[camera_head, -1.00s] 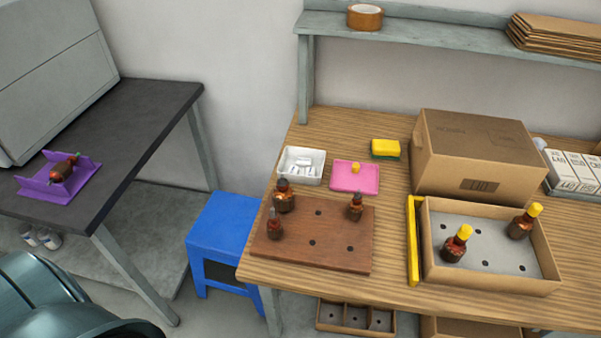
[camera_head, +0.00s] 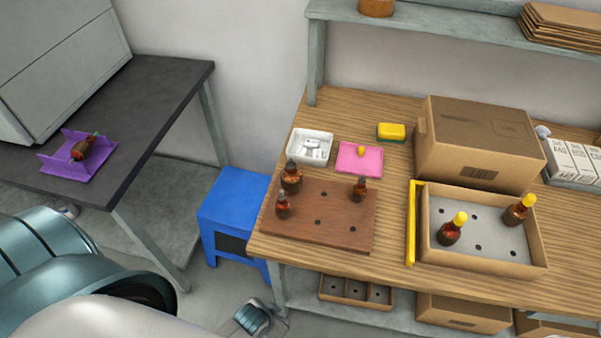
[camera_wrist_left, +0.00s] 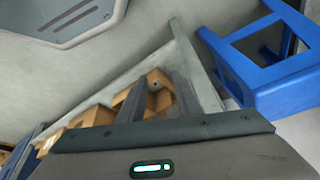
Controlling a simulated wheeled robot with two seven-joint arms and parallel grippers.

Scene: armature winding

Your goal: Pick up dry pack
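Small white packs (camera_head: 311,148), which look like the dry packs, lie in a white tray (camera_head: 292,153) at the back left of the wooden table. My left gripper (camera_head: 262,318) shows at the bottom of the head view, low in front of the table and far from the tray. In the left wrist view, its two dark fingers (camera_wrist_left: 156,98) stand apart with nothing between them. My right gripper is in neither view. The packs are not in the left wrist view.
Behind a wooden board (camera_head: 340,240) with dark bottles (camera_head: 291,177) are a pink tray (camera_head: 350,166) and sponge (camera_head: 391,131). A cardboard box (camera_head: 480,140) and bottle tray (camera_head: 535,255) stand right. A blue stool (camera_head: 232,200) stands left of the table.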

